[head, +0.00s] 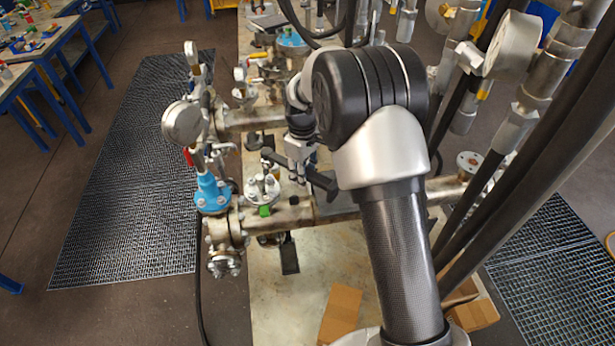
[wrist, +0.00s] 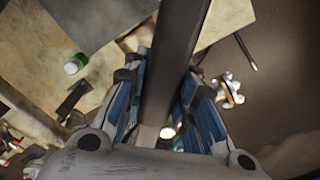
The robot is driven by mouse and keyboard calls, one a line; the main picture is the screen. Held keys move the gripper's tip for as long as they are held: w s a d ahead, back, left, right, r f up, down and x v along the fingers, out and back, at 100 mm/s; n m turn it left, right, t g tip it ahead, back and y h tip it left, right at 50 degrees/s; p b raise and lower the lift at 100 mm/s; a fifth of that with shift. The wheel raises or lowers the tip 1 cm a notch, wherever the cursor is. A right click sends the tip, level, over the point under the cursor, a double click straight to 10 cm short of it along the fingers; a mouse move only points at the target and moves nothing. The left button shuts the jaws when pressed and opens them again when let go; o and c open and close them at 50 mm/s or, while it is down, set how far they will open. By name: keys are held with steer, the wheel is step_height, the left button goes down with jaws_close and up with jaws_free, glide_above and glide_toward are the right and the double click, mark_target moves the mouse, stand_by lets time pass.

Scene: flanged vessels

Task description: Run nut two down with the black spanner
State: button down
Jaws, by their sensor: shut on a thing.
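The black spanner (head: 319,181) is held in my gripper (head: 299,172), which is shut on it over the pipework. In the wrist view the spanner (wrist: 176,50) runs as a dark bar between the two blue-sided fingers of my gripper (wrist: 170,90) and out past the top edge. A round flange (head: 262,187) with several bolts and nuts lies just left of my gripper in the head view. I cannot tell which nut is nut two. The spanner's left end is near the flange but appears apart from it; contact is unclear.
A green block (head: 265,211) sits below the flange; a green-topped item (wrist: 75,63) shows in the wrist view. A blue valve fitting (head: 212,195) and a gauge (head: 184,122) stand at left. A horizontal pipe (head: 290,214) runs below my gripper. A cardboard box (head: 340,310) lies in front.

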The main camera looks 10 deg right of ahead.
steer(key=shift+s+f+b, duration=0.1)
steer(key=shift+f+b, duration=1.15)
steer(key=shift+f, duration=0.8)
steer(key=shift+f, duration=0.2)
steer(key=shift+f+b, duration=0.85)
steer(key=shift+f, duration=0.3)
steer(key=shift+a, duration=0.1)
steer(key=s+a+m, duration=0.3)
steer(key=a+m, duration=0.5)
steer(key=shift+s+a, duration=0.15)
steer(key=shift+s, duration=0.2)
